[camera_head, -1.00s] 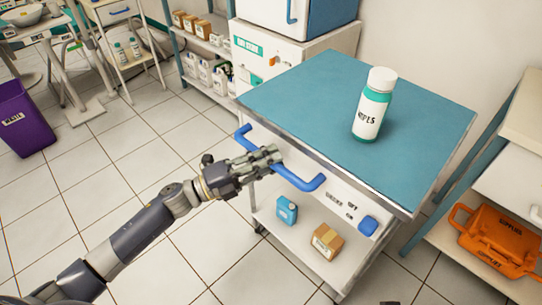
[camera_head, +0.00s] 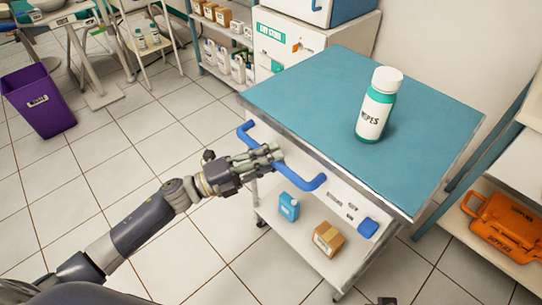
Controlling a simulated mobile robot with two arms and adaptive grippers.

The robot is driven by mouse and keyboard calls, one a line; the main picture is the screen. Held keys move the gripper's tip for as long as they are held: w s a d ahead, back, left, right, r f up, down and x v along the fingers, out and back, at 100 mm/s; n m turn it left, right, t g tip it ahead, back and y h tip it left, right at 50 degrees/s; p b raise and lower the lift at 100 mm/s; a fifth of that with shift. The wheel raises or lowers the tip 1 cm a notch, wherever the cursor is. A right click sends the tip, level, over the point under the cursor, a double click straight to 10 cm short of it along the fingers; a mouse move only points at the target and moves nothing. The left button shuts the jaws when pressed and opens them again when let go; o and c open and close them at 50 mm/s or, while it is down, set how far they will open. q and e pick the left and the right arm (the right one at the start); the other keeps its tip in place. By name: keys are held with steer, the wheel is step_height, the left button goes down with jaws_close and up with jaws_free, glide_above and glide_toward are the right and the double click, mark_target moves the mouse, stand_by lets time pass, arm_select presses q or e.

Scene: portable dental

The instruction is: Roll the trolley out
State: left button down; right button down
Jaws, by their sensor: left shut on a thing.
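The trolley has a teal top (camera_head: 310,95) with a grey rim and stands right of centre in the head view. A blue handle (camera_head: 306,183) runs along its near-left side. My left gripper (camera_head: 270,156) is shut on the middle of this handle, its fingers across the bar. A white and green wipes bottle (camera_head: 374,112) stands upright on the teal top. A blue bottle (camera_head: 289,207) and a cardboard box (camera_head: 328,238) sit on the trolley's lower shelf.
A purple bin (camera_head: 40,101) stands at the left. A shelf with an orange case (camera_head: 503,228) is close on the trolley's right. A white cabinet (camera_head: 290,42) and bottle shelving are behind. The tiled floor (camera_head: 130,185) at the left and front is clear.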

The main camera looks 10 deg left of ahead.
arm_select(q)
steer(key=shift+s+f, duration=0.15)
steer(key=c, duration=1.5)
jaws_free()
steer(key=shift+s, duration=0.1)
steer(key=shift+a, duration=0.2)
arm_select(e)
steer(key=shift+s+a, duration=0.1)
steer(key=shift+s, duration=0.1)
steer(key=shift+s, duration=0.1)
arm_select(q)
steer(key=v, duration=1.2)
